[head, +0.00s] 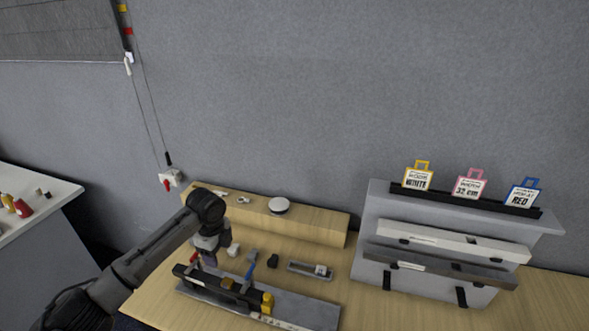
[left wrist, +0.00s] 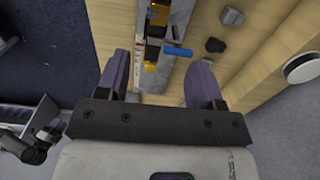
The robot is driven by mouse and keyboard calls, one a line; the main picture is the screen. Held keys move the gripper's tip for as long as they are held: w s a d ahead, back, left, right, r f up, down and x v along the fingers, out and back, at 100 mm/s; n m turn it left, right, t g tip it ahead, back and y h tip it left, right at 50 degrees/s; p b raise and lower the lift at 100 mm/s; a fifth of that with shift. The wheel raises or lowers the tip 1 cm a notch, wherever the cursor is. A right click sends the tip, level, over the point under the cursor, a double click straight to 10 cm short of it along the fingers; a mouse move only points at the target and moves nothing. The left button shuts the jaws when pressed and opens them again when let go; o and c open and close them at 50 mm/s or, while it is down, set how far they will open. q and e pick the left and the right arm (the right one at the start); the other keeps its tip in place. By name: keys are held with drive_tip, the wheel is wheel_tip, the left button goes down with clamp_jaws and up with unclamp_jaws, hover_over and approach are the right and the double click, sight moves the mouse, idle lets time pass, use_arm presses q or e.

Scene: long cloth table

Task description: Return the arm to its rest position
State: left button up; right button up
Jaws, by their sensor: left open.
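My left arm (head: 145,262) reaches in from the lower left of the head view, bent at the elbow, out over the table. My left gripper (head: 207,258) points down near the left end of a grey board (head: 312,312) carrying a black fixture and yellow blocks. In the left wrist view its two purple-grey fingers are spread wide (left wrist: 158,75), with nothing held between them. Beyond the fingers show the board's yellow block (left wrist: 155,52) and a blue handle (left wrist: 178,51). The exact gap between fingertips and fixture is unclear. My right gripper is not in view.
A wooden ledge (head: 320,230) with a white round disc (head: 278,205) runs behind the board. A small grey tray (head: 302,271) and dark block (head: 272,260) lie nearby. A grey rack (head: 377,215) with two bars and three tags stands right. Bare table lies far right.

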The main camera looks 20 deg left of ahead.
use_arm(q)
drive_tip(key=w+d+r+n+t+y, duration=0.1)
drive_tip(key=w+d+r+n+t, duration=0.1)
drive_tip(key=r+n+t, duration=0.3)
drive_tip(key=w+d+r+n+t+y, duration=0.25)
drive_tip(key=r+n, duration=0.25)
drive_tip(key=r, duration=0.3)
drive_tip(key=s+d+r+n+t+h, duration=0.1)
drive_tip(key=s+d+r+t+h, duration=0.15)
drive_tip(key=s+d+t, duration=0.35)
drive_tip(key=s+d+f+n+g, duration=0.2)
drive_tip(key=s+f+g, duration=0.1)
drive_tip(key=s+f, duration=0.85)
drive_tip(key=s+d+f+n+g+h, duration=0.15)
drive_tip(key=s+f+g, duration=0.25)
drive_tip(key=s+f, duration=0.75)
drive_tip(key=s+d+f+n+g, duration=0.1)
drive_tip(key=s+d+f+g, duration=0.15)
drive_tip(key=s+f, duration=0.9)
drive_tip(key=w+p+v, duration=0.1)
drive_tip(key=p+v, duration=0.6)
drive_tip(key=v, duration=0.2)
drive_tip(key=w+r+p+v, duration=0.1)
drive_tip(key=w+p+v, duration=0.1)
drive_tip(key=p+v, duration=0.5)
wheel_tip(320, 180, up, 2)
drive_tip(key=shift+d+r, duration=0.1)
drive_tip(key=shift+d, duration=0.15)
